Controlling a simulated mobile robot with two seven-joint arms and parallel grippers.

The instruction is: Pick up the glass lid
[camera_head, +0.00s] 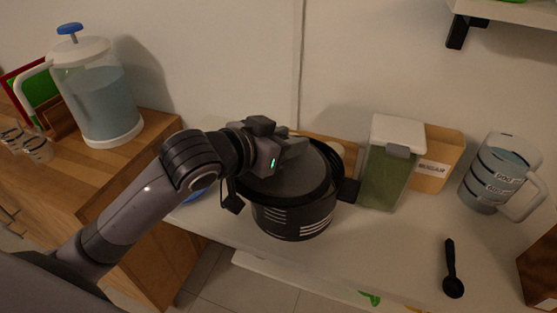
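A black pot (294,218) with white stripes and side handles stands on the white counter. A dark grey, round lid (283,178) with a black rim lies on top of it; it looks like the glass lid. My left gripper (290,150) is over the back part of the lid, its arm coming in from the left. The wrist hides the fingertips and the lid's knob, so I cannot tell whether it touches or grips anything. My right gripper is not in view.
A green canister (384,178) stands right of the pot, with a sugar box (437,160) behind it. A measuring jug (497,175) and black spoon (451,268) are further right. A water pitcher (98,100) stands on the wooden cabinet at left.

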